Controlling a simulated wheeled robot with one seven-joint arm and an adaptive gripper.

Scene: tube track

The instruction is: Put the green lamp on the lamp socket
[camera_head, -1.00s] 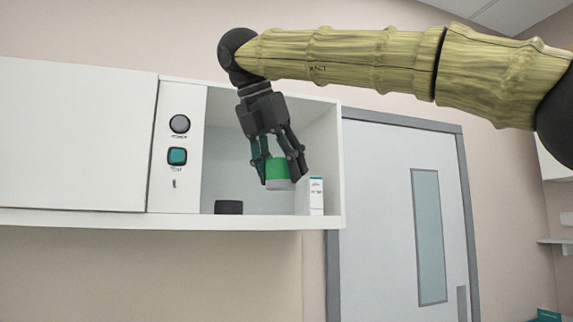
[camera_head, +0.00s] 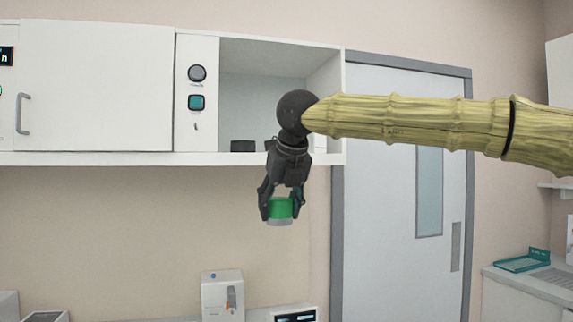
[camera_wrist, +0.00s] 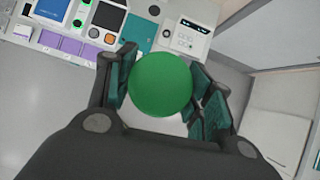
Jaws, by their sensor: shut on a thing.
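The green lamp (camera_head: 280,207), a short cylinder with a green upper part and a pale lower end, is between the fingers of my gripper (camera_head: 281,203). My gripper points down and is shut on it, in the air below the front edge of the wall cabinet. In the wrist view, the round green top of the lamp (camera_wrist: 160,84) fills the space between the teal finger pads. I cannot pick out the lamp socket for certain. A short black cylinder (camera_head: 243,146) stands on the open cabinet shelf, left of my wrist.
The open wall cabinet (camera_head: 335,158) is above and behind my gripper. Below stands a white dispenser-like device (camera_head: 222,296) on the counter. A grey door (camera_head: 385,240) is on the right.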

